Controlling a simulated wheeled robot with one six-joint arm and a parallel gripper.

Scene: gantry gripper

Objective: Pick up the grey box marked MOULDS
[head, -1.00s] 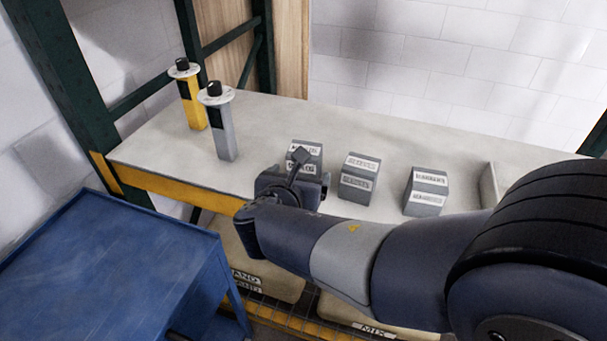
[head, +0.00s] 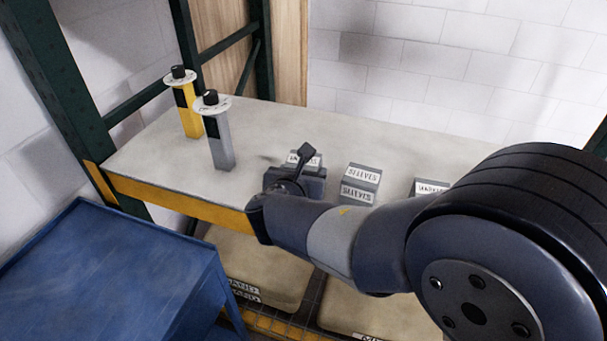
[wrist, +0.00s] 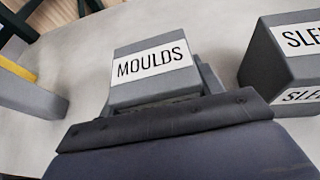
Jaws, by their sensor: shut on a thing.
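The grey box marked MOULDS (wrist: 152,90) sits in front of my gripper in the wrist view, its white label facing up toward the camera. In the head view only the top of the MOULDS box (head: 312,163) shows behind my gripper (head: 296,180), and its lower part is hidden. My gripper (wrist: 160,110) is shut on this box. A dark strip of my gripper covers the box's lower front in the wrist view. I cannot tell clearly whether the box's base touches the shelf.
The grey SLEEVES box (head: 361,184) stands close to the right. Another grey box (head: 430,187) is partly behind my arm. A grey post (head: 220,140) and a yellow post (head: 188,105) with round tops stand left on the pale shelf (head: 270,120). A blue table (head: 110,270) is front left.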

